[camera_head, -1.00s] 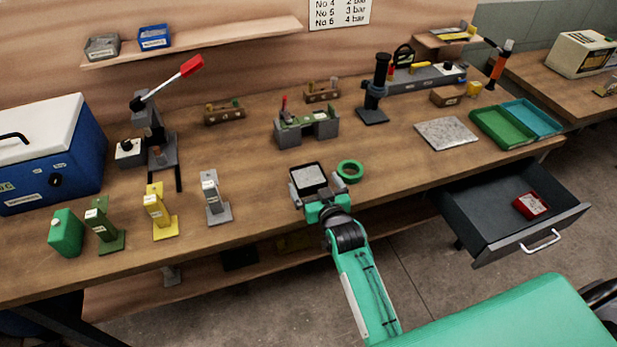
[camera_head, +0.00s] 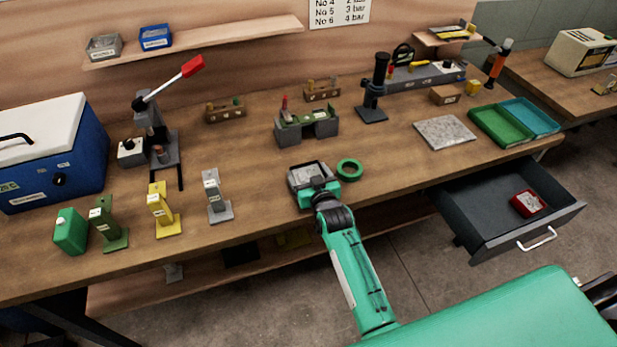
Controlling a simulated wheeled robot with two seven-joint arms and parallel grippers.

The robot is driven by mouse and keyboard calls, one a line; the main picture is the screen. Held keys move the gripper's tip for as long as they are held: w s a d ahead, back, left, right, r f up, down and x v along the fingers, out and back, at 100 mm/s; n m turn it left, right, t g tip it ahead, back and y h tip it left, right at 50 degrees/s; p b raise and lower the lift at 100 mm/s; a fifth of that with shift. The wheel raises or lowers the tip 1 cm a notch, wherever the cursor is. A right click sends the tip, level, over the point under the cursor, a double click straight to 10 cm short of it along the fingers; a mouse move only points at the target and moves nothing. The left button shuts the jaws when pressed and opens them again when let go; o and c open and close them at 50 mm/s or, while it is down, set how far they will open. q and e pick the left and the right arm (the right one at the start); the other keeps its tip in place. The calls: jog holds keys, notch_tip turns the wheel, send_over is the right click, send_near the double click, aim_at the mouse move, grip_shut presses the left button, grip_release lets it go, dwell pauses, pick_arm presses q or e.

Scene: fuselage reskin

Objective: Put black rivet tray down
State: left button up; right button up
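The black rivet tray (camera_head: 300,178), a small dark-rimmed box with a paler inside, is at the front middle of the workbench (camera_head: 245,207). My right gripper (camera_head: 316,184) is at the tray's near side, with its green body over the near edge. Its fingers are mostly hidden, so I cannot tell if they grip the tray. I cannot tell if the tray rests fully on the wood. My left gripper is not in view.
A green tape ring (camera_head: 349,170) lies just right of the tray. A grey-green fixture (camera_head: 306,126) stands behind it. A grey stand (camera_head: 216,197) is to the left. An open drawer (camera_head: 490,228) holding a red box (camera_head: 528,203) juts out at the right.

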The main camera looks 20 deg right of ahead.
jog(key=c, duration=0.4)
jog(key=shift+r, duration=0.15)
